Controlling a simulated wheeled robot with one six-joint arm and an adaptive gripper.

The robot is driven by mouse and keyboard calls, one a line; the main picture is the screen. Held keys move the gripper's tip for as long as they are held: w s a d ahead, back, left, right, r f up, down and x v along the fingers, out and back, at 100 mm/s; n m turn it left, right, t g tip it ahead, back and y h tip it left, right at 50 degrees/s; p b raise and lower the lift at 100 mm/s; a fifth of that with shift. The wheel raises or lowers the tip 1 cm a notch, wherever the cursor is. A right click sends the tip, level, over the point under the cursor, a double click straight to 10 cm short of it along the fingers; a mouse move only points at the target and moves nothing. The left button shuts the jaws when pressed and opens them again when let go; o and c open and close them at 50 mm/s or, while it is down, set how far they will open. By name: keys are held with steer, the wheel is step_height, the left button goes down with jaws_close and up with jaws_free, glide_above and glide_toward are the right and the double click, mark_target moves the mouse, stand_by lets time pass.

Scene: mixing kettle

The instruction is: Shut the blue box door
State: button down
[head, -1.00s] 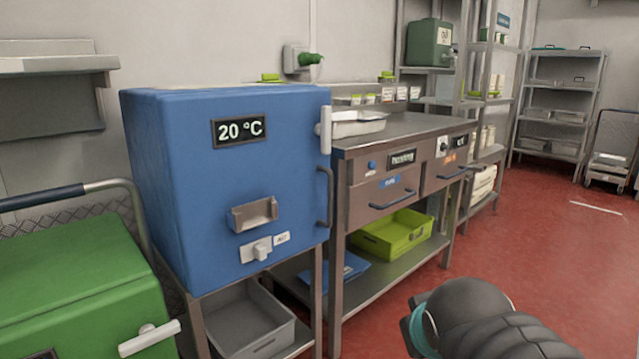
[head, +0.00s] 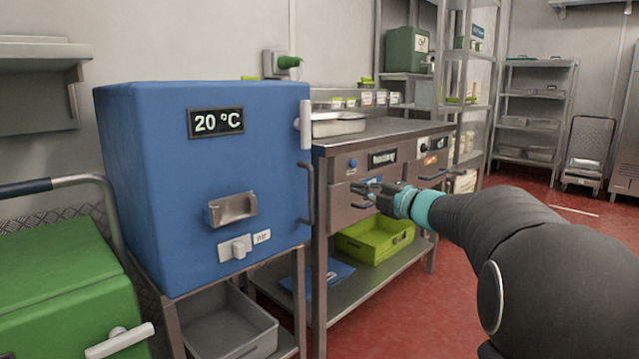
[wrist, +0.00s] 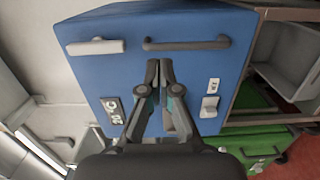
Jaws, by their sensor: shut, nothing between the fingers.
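The blue box (head: 150,190) stands on a metal frame at the left of the head view. Its front door (head: 270,175) looks flush with the body, with no gap visible. The door has a 20 °C display (head: 216,122), a dark vertical handle (head: 306,195) and a white latch bar (head: 306,125) at its right edge. My gripper (head: 364,192) is right of the box, apart from the handle, in front of the steel drawers. In the wrist view my shut, empty gripper (wrist: 159,70) points at the blue door face (wrist: 200,75), below the dark handle (wrist: 187,44).
A green box (head: 60,300) with a white handle is at the lower left. A steel counter (head: 400,129) with drawers stands right of the blue box, a lime crate (head: 375,240) on its lower shelf. The red floor (head: 400,310) in front is open.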

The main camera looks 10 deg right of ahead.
steer(key=x, duration=1.4)
steer(key=shift+a+y, duration=0.3)
steer(key=x, duration=0.1)
steer(key=p+x, duration=0.2)
steer(key=shift+r, duration=0.25)
